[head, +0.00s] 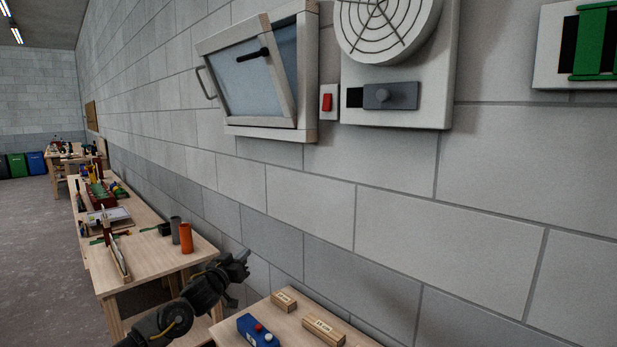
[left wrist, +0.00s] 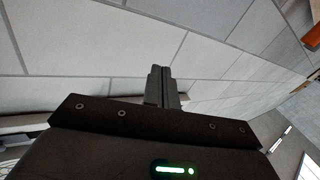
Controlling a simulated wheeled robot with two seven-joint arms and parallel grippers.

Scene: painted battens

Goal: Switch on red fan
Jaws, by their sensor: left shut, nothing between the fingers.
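A round white fan grille (head: 388,22) sits on a pale panel (head: 440,70) on the block wall, its top cut off by the frame. No red shows on the fan. A red rocker switch (head: 327,102) on a small white plate is just left of this panel. Whether it is on or off cannot be told. My left gripper (head: 245,260) is well below and left of the switch, near the wall, apart from it. Its fingers are together and empty; they also show in the left wrist view (left wrist: 162,82) before the wall. My right gripper is in neither view.
A tilted window (head: 250,75) with a black handle juts out left of the switch. A grey knobbed slider (head: 390,96) is below the grille. A green-slatted panel (head: 596,40) is far right. Below stand a bench with wooden blocks (head: 324,331) and a bench with an orange cup (head: 186,238).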

